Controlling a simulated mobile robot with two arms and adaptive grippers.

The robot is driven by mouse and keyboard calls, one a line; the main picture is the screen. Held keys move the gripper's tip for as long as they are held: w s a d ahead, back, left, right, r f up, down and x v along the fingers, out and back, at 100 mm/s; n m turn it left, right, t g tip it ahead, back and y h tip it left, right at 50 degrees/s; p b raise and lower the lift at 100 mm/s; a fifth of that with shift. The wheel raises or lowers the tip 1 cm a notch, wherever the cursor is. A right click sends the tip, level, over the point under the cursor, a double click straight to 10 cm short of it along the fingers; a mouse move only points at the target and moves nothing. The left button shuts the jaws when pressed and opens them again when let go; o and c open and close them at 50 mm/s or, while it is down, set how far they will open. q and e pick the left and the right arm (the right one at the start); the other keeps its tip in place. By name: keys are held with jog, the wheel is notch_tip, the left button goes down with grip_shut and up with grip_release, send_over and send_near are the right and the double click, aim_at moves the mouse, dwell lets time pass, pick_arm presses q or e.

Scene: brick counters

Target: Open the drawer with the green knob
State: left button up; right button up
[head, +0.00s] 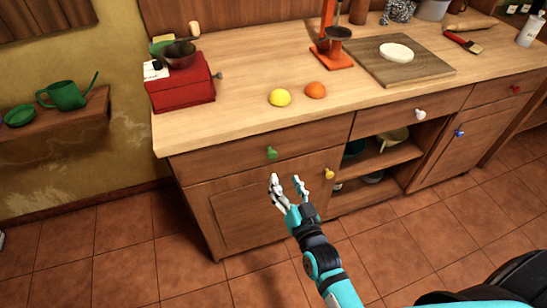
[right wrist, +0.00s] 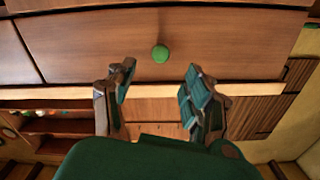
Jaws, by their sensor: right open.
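The green knob (head: 271,153) is on the front of the wooden drawer (head: 225,161), at the left end of the counter. The drawer front is flush with the cabinet, so it is shut. My right gripper (head: 287,181) is open and empty, just below and in front of the knob in the head view. In the right wrist view the green knob (right wrist: 160,54) lies beyond the open fingertips (right wrist: 158,78), roughly centred between them and not touched. My left gripper is not in view.
A yellow knob (head: 329,174) is on the cabinet door below, close to the right of my gripper. A white knob (head: 420,114) is on the drawer to the right, above open shelves (head: 375,160). A lemon (head: 280,97) and an orange (head: 316,90) lie on the counter above.

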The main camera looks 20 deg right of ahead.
aim_at(273, 158)
jog(key=w, duration=0.9)
jog(key=shift+w+a, duration=0.25)
jog(key=shift+w, duration=0.15)
grip_shut()
